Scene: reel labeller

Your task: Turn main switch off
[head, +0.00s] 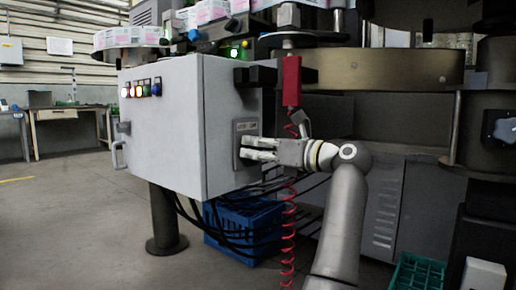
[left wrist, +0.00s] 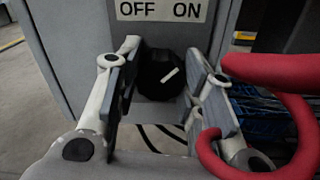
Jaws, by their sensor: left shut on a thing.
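The main switch is a black rotary knob (left wrist: 160,74) on the side of a grey control cabinet (head: 165,125). A label (left wrist: 160,10) above it reads OFF on the left and ON on the right. A white mark on the knob slants up to the right, towards the ON side. My left gripper (head: 248,148) is at the switch plate (head: 245,127), its fingers on either side of the knob and shut on it. In the head view the fingers hide most of the knob. My right gripper is not in view.
A red coiled cable (head: 290,225) hangs from a red handle (head: 291,80) close to the left gripper; it also crosses the right of the left wrist view (left wrist: 290,115). Black cables and a blue crate (head: 245,228) are below the cabinet. Lit buttons (head: 140,88) are on its front.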

